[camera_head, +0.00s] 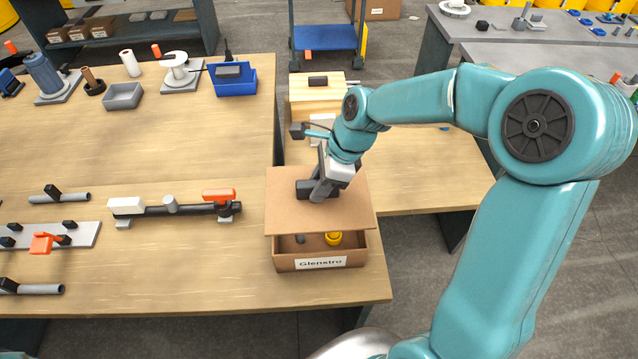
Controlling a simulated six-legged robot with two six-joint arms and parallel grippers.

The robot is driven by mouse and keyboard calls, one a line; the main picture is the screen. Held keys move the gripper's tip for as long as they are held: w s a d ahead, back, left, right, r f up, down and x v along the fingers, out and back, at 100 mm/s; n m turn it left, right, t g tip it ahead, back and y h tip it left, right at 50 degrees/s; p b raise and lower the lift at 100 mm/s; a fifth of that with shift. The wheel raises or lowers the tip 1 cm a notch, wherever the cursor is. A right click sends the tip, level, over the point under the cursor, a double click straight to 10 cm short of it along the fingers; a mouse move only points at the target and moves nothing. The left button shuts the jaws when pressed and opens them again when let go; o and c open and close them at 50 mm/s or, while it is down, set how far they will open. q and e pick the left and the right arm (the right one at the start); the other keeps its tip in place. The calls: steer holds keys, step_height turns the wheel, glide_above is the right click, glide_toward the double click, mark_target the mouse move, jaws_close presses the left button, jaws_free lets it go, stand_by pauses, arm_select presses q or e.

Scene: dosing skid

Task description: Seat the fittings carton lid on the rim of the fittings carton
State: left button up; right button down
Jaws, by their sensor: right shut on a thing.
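The fittings carton (285,262) is an open brown box with a "Glenstro" label, standing near the front right corner of the wooden bench. Its lid (287,212) is a flat brown board above the carton. A gap shows along the front between lid and rim, and a yellow fitting (334,238) and a dark fitting are visible inside through it. The lid's back part hides the back rim, so I cannot tell whether it touches there. My right gripper (318,192) is shut on the lid's dark handle near the lid's middle. My left gripper is out of view.
A valve pipe assembly (172,209) with an orange handle lies left of the carton. A blue bin (233,82), a grey bin (123,96) and a wooden box (316,97) stand farther back. The bench (200,275) is clear just left of the carton.

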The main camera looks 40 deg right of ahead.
steer(key=shift+s+d+f, duration=0.1)
steer(key=shift+s+f, duration=0.1)
steer(key=shift+f, duration=0.2)
steer(key=shift+w, duration=0.25)
steer(key=shift+s+r, duration=0.1)
steer(key=shift+s, duration=0.05)
steer(key=shift+f, duration=0.25)
step_height(320, 180, down, 5)
steer(key=b, duration=0.3)
steer(key=shift+r+b, duration=0.1)
steer(key=shift+b, duration=0.25)
steer(key=shift+f, duration=0.4)
steer(key=shift+r, duration=0.1)
